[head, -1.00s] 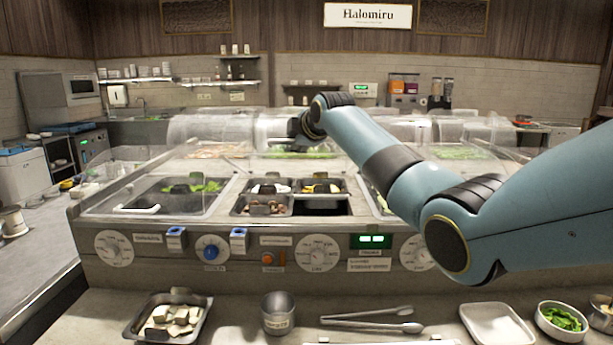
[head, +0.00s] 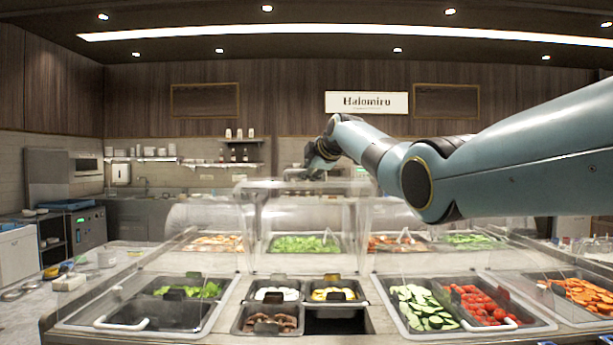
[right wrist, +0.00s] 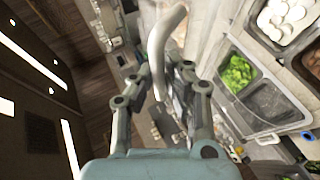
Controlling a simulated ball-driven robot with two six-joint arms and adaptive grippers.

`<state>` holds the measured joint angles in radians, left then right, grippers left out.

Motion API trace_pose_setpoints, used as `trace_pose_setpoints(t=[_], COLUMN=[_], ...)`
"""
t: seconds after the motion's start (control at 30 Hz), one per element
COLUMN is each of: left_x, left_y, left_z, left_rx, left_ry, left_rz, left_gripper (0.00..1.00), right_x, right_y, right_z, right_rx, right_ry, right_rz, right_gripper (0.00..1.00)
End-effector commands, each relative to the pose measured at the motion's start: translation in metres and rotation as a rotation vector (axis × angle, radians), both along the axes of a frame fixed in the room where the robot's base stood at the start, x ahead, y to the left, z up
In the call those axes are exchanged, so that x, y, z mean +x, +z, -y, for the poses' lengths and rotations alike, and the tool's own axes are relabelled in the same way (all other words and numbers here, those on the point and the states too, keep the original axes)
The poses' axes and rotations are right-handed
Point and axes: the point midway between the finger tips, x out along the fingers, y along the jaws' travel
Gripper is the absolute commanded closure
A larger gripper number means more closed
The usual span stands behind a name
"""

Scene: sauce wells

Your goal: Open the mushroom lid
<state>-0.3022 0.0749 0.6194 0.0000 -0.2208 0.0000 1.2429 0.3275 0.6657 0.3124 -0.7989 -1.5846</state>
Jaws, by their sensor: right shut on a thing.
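The sliced brown mushrooms (head: 270,324) lie in the front left compartment of the middle group of wells, with no cover seen over them. A clear lid (head: 305,235) stands raised behind these wells, roughly upright. My right gripper (head: 292,174) is at the lid's top edge, far over the counter. In the right wrist view the right gripper (right wrist: 166,85) is shut on a pale curved handle (right wrist: 160,45), which runs between its fingers. The fingertips are small and partly hidden in the head view. My left gripper is in neither view.
A closed clear lid with a white handle (head: 120,326) covers the left wells; another, with its handle (head: 490,326), covers cucumber and tomatoes. An empty dark well (head: 337,325) is beside the mushrooms. Back wells (head: 305,244) hold greens behind the raised lid.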

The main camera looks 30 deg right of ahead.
Motion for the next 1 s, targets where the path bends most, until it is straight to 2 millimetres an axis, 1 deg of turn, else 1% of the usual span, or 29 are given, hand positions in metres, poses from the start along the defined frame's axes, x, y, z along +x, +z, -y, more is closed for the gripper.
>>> trace_pose_setpoints(t=[0.03, 0.4, 0.43, 0.5, 0.83, 1.0], left_x=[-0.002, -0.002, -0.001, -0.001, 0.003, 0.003], left_y=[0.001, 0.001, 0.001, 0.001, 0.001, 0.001], left_z=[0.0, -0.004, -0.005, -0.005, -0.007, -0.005], left_rx=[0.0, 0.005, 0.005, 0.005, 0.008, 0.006], left_ry=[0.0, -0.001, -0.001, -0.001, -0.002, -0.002], left_rz=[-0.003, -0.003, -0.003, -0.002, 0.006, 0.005], left_gripper=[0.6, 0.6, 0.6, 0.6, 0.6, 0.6], right_x=[0.0, 0.0, 0.001, 0.001, -0.001, -0.01], right_y=[0.003, 0.004, 0.005, 0.005, 0.003, 0.007], right_z=[0.0, 0.001, 0.001, 0.0, 0.0, 0.0], right_rx=[0.001, 0.001, 0.001, 0.001, -0.001, -0.001], right_ry=[-0.001, -0.001, -0.001, -0.001, -0.001, -0.002], right_rz=[0.005, 0.007, 0.007, 0.006, 0.004, 0.004], right_gripper=[1.0, 1.0, 0.88, 0.79, 0.78, 0.78])
